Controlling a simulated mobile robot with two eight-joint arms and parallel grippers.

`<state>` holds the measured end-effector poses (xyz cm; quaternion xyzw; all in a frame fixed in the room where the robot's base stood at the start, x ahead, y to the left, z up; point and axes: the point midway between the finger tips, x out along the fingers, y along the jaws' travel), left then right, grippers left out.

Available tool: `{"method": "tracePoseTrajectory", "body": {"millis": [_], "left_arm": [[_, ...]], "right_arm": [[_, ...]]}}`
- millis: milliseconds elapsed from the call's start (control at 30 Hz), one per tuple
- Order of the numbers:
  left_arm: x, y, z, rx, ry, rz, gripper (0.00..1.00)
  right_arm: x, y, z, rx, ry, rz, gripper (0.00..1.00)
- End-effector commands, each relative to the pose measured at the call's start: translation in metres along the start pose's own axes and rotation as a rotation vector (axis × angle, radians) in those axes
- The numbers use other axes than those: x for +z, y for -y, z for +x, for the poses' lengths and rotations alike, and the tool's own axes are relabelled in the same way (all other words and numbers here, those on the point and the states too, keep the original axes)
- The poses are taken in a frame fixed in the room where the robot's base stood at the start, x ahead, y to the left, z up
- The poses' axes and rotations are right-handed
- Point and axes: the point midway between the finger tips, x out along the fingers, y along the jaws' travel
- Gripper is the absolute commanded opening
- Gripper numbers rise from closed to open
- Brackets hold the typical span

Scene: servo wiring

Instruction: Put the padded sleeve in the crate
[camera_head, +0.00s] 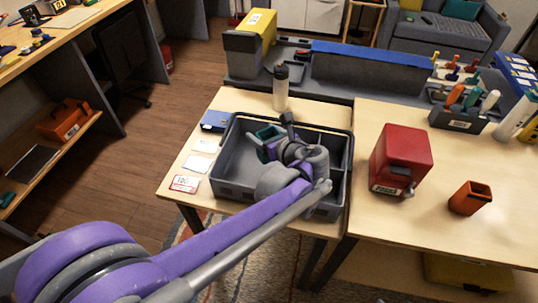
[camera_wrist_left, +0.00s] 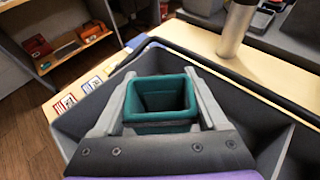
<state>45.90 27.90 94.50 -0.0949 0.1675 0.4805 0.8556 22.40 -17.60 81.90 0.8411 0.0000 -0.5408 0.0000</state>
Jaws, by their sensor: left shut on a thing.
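The padded sleeve (camera_head: 267,133) looks like a teal, open-topped, hollow box shape. It also shows in the left wrist view (camera_wrist_left: 160,117), upright between my two fingers. My left gripper (camera_wrist_left: 160,78) is shut on it from both sides. The dark grey crate (camera_head: 232,190) stands on the light wooden table and has inner dividers. My left gripper (camera_head: 265,143) holds the sleeve over the crate's left, larger compartment. Whether the sleeve's underside touches the crate floor cannot be told. My arm hides part of the crate's right side. My right gripper is not in view.
A metal bottle (camera_head: 281,88) stands behind the crate. A blue box (camera_head: 215,121) and several white cards (camera_head: 186,183) lie left of it. A red box with a handle (camera_head: 400,158) and an orange hollow holder (camera_head: 470,198) stand on the right table.

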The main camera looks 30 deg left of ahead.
Motion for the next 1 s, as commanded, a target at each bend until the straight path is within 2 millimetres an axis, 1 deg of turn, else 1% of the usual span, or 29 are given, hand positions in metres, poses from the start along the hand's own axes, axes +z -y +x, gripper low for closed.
{"method": "tracePoseTrajectory", "body": {"millis": [33,100,267,500,767,867,900,967,1000], "left_arm": [[-0.01,0.0,0.004,0.0,0.0,0.001,0.16],[-0.018,0.0,0.007,-0.001,0.0,0.001,0.16],[-0.028,0.001,0.012,-0.001,0.0,0.001,0.16],[-0.057,0.001,0.023,-0.002,0.0,0.001,0.16],[-0.058,0.0,0.024,-0.002,0.0,0.001,0.16],[-0.061,0.0,0.025,-0.002,0.0,0.002,0.16],[-0.061,0.0,0.025,-0.002,0.0,0.001,0.77],[-0.06,0.0,0.025,-0.002,0.0,0.001,0.87],[-0.06,0.0,0.025,-0.002,0.0,0.001,0.95]], "right_arm": [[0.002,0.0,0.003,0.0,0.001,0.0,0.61],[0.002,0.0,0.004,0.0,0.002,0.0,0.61],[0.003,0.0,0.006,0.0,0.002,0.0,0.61],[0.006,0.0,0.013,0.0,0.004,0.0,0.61],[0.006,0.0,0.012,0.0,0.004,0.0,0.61],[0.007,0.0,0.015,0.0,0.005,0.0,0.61],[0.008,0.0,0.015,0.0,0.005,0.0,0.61],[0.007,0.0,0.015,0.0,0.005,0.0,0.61],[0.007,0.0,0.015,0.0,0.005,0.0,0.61]]}}
